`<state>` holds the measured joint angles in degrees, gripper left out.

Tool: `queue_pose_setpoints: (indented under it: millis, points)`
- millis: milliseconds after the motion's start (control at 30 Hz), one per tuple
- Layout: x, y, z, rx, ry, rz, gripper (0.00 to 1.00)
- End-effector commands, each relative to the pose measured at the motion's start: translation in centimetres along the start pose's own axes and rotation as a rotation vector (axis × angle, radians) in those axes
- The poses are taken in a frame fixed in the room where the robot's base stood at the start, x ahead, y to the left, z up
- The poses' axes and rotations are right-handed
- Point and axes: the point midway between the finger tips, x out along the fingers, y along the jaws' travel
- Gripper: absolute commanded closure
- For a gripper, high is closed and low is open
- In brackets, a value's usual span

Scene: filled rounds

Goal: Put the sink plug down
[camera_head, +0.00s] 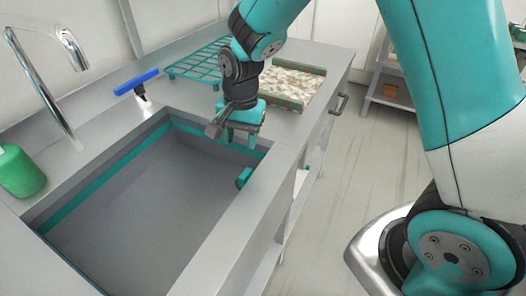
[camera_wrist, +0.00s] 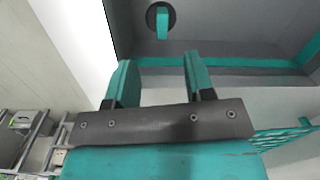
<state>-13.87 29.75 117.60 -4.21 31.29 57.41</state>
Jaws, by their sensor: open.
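The sink plug (camera_wrist: 153,18), a dark round disc with a teal upright grip, shows in the wrist view beyond my fingertips, apart from them. In the head view its teal grip (camera_head: 244,178) shows inside the sink by the right wall; its base is hard to make out. The grey sink basin (camera_head: 150,215) has a teal band around its upper wall. My gripper (camera_head: 240,138) points down over the sink's far right corner. In the wrist view my gripper (camera_wrist: 159,75) is open, with nothing between its two teal fingers.
A chrome tap (camera_head: 62,75) and a green bottle (camera_head: 20,171) stand left of the sink. A teal wire rack (camera_head: 200,62) and a speckled tray (camera_head: 290,84) lie on the far counter.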

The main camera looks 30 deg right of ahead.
Motion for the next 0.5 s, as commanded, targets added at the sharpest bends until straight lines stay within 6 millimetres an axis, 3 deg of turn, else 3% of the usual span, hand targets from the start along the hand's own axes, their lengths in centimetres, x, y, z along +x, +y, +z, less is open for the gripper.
queue_pose_setpoints:
  millis: [33,200,333,500]
  points:
    - [-2.7,0.5,1.7,-0.112,-0.011,-0.036,0.52]
    - [-9.7,3.9,9.0,-0.600,-0.051,-0.154,0.52]
    - [-12.9,7.3,14.1,-0.942,-0.050,-0.235,0.52]
    - [-14.6,10.4,18.2,-1.235,-0.031,-0.302,0.52]
